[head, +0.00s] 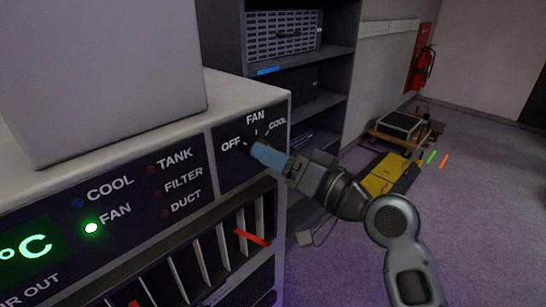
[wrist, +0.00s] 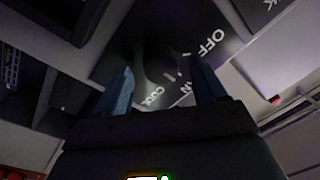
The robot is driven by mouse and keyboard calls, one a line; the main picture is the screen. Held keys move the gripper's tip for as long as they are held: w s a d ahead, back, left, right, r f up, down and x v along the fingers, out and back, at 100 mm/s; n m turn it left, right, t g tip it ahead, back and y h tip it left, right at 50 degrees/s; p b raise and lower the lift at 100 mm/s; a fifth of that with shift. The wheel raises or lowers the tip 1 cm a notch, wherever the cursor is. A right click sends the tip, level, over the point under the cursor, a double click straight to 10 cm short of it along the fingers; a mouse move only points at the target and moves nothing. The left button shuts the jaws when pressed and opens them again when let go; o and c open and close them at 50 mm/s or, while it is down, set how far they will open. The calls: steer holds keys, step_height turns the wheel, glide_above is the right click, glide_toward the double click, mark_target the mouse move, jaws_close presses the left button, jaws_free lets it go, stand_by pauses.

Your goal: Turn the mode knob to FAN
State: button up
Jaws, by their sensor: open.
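The mode knob (wrist: 155,62) is a dark round shape on the dark panel, between my two blue fingers in the wrist view. In the head view my gripper (head: 266,154) covers most of the knob. The panel (head: 228,172) carries white labels OFF, FAN and COOL with tick marks. My gripper also shows in the wrist view (wrist: 162,72), its fingers apart on either side of the knob. I cannot tell whether they touch it. The knob's pointer is too dark to read. A green light (head: 91,227) beside the word FAN is lit on the indicator panel.
A grey box (head: 105,70) stands on the unit's top (head: 150,133). Vent slats (head: 215,250) with a red strip (head: 252,237) lie below the knob. Dark shelves (head: 300,85) stand behind. A cart (head: 402,128) and yellow case (head: 387,175) are on the floor at right.

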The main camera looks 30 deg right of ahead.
steer(key=b+v, duration=0.1)
steer(key=v, duration=0.5)
steer(key=shift+s, duration=0.35)
steer(key=shift+d, duration=0.1)
steer(key=shift+f, duration=0.1)
steer(key=s+f+m+g+h, duration=0.2)
steer(key=s+f+h, duration=0.4)
steer(key=s+f, duration=0.75)
steer(key=s+a+n, duration=0.3)
steer(key=s+n, duration=0.2)
steer(key=s, duration=1.4)
steer(key=shift+s+n+g, duration=0.3)
steer(key=shift+s, duration=0.1)
